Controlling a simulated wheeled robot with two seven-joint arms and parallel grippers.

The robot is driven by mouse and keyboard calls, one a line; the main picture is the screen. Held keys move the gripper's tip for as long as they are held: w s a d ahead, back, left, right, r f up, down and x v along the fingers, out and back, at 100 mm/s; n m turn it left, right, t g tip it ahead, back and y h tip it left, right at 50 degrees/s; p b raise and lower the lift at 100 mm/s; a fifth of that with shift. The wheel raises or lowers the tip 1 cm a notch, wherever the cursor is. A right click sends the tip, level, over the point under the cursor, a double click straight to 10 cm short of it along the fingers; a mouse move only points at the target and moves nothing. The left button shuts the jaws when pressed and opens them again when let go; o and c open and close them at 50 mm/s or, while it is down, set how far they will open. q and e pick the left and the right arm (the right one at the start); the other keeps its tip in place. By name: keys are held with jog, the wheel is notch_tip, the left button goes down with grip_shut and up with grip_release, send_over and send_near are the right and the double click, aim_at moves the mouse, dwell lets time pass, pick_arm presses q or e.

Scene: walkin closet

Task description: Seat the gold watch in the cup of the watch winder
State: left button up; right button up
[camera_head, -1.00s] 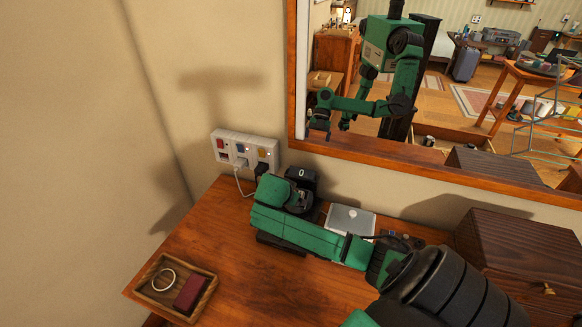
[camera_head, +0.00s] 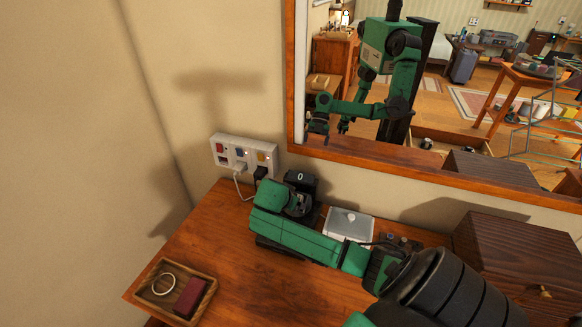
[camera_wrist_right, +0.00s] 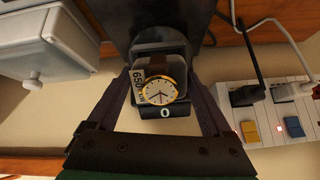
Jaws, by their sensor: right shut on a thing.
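The black watch winder (camera_head: 300,179), with a "0" on its display, stands on the wooden dresser below the wall sockets. It also shows in the right wrist view (camera_wrist_right: 181,111). The gold watch (camera_wrist_right: 158,91) has a pale round dial and a dark strap. It is between the fingers of my right gripper (camera_wrist_right: 165,88), which is shut on it, right at the winder's front. The cup is mostly hidden behind the watch, so I cannot tell how deep the watch sits. In the head view my right forearm and gripper hide the watch. My left gripper is not directly in view.
A wooden tray (camera_head: 146,293) with a ring-shaped item (camera_head: 163,284) and dark red box (camera_head: 188,297) is at front left. Plugs and cables (camera_head: 240,168) are close behind the winder. A silver box (camera_head: 349,224) and dark wood cabinet (camera_head: 510,250) stand to the right.

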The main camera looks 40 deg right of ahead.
jog(key=shift+r, duration=0.1)
dwell(0.4)
jog(key=shift+b+x, duration=0.5)
jog(key=shift+x, duration=0.55)
dwell(0.7)
dwell(0.5)
